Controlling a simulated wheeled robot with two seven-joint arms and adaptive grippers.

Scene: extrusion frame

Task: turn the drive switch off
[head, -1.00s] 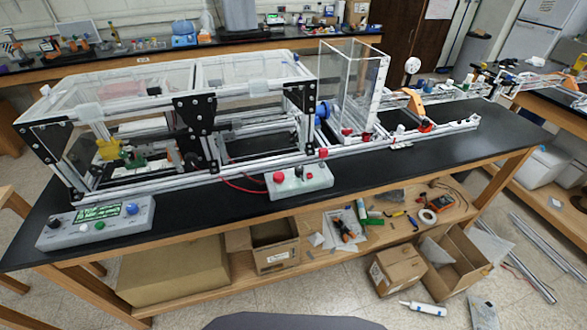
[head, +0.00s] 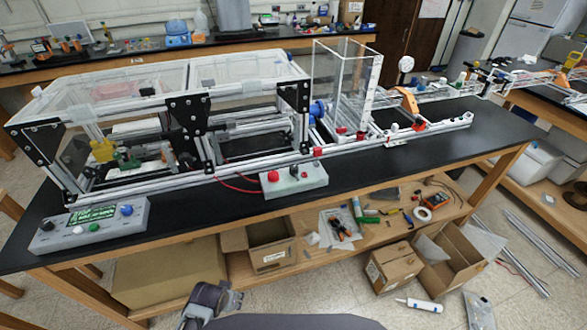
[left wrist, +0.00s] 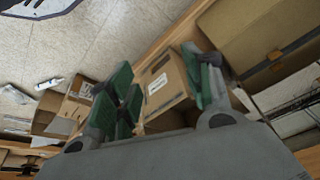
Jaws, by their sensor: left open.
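A grey control box (head: 300,188) sits at the front edge of the black bench, below the frame's lower rail. It carries a red button (head: 273,176) and a small dark switch (head: 294,171). The switch's position is too small to read, and I see no legible label. My left gripper (head: 232,297) is low in front of the bench, below and left of this box and apart from it. In the left wrist view its green-padded fingers (left wrist: 160,88) are spread, with nothing held between them. My right gripper is not in view.
A second panel (head: 60,240) with a green display and coloured knobs sits at the bench's left end. The extrusion frame (head: 150,184) stands behind both. The lower shelf holds cardboard boxes (head: 272,257) and tools. The bench front edge lies between my gripper and the control box.

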